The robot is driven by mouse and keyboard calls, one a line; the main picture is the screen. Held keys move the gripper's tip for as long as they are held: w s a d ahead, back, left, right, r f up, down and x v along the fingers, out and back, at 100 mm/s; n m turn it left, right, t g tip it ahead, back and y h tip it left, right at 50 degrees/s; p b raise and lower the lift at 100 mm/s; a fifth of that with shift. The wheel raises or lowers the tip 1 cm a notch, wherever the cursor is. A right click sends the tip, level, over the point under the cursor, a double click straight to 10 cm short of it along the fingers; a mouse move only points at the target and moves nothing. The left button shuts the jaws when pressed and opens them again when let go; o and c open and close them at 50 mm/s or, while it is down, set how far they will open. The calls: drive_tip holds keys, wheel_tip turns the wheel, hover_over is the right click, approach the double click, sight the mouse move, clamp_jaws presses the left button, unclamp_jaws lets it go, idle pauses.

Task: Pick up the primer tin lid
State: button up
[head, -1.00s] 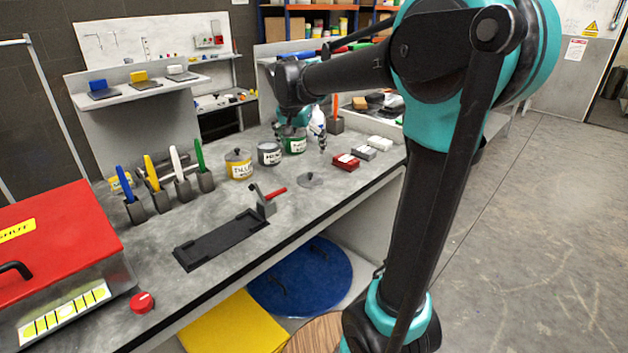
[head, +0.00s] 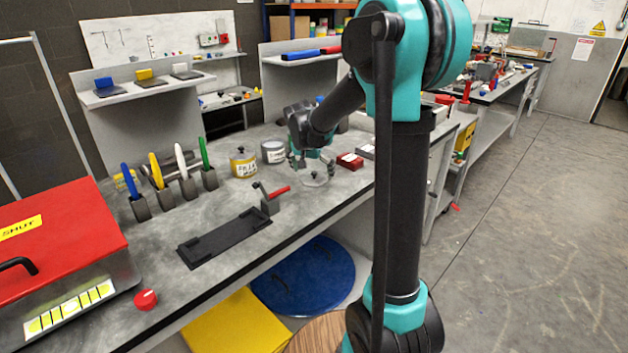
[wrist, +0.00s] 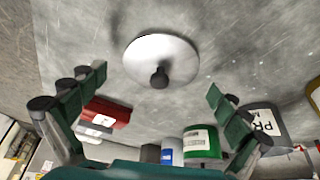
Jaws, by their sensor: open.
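The primer tin lid is a round grey disc with a dark knob, lying flat on the bench; it shows in the head view (head: 315,181) and in the wrist view (wrist: 165,52). My gripper (head: 314,168) is just above the lid, pointing down. In the wrist view my gripper (wrist: 157,82) is open, its fingers apart on either side of the knob and not visibly touching it. A grey tin (head: 273,152) stands behind the lid; in the wrist view its label starts "PR" (wrist: 266,122).
A yellow-labelled tin (head: 243,164) stands left of the grey tin. A green tin (wrist: 201,142) and a red box (wrist: 107,112) are close to my fingers. Bare bench surrounds the lid.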

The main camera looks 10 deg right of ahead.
drive_tip(key=shift+w+f, duration=0.1)
drive_tip(key=shift+f, duration=0.1)
drive_tip(key=shift+c, duration=0.6)
drive_tip(key=c, duration=1.3)
